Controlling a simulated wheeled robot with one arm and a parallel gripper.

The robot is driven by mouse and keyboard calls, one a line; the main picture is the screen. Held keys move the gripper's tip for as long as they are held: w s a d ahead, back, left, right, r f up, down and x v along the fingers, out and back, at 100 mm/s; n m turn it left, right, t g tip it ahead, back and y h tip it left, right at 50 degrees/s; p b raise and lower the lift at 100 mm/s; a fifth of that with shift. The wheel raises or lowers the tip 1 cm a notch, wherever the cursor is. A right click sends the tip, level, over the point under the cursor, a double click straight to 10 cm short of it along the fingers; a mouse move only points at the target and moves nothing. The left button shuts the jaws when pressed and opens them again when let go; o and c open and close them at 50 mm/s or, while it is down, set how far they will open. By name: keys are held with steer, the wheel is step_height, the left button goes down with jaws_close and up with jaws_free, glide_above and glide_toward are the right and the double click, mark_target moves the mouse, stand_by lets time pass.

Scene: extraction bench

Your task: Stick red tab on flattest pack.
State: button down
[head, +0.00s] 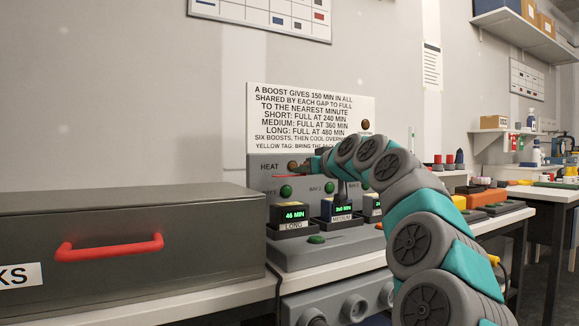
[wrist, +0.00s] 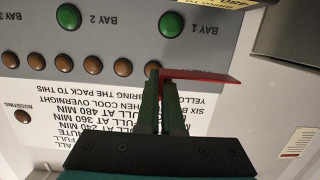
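My gripper (head: 318,165) is shut on a thin red tab (head: 290,177), held in the air in front of the charger panel. In the wrist view, the fingers (wrist: 162,88) pinch one end of the tab (wrist: 205,77), which sticks out to the right. Below the tab, the left pack (head: 290,214) reads 46 MIN and is labelled LONG. The middle pack (head: 342,209), labelled MEDIUM, seems to read 240 or 260 MIN. A third pack (head: 371,206) is mostly hidden by my arm.
The charger (head: 330,249) has green and brown round buttons. A rules sign (head: 311,116) stands behind it. A grey case (head: 130,240) with a red handle is at left. More benches with coloured items (head: 485,198) stand at right.

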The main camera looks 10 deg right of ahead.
steer(key=shift+f, duration=0.1)
steer(key=shift+f+b, duration=2.4)
steer(key=shift+f, duration=0.55)
steer(key=shift+f+b, duration=0.4)
steer(key=shift+f, duration=0.1)
steer(key=c, duration=1)
jaws_free()
steer(key=shift+s, duration=0.15)
steer(key=v, duration=0.7)
steer(key=shift+s+d, duration=0.2)
steer(key=shift+s, duration=0.05)
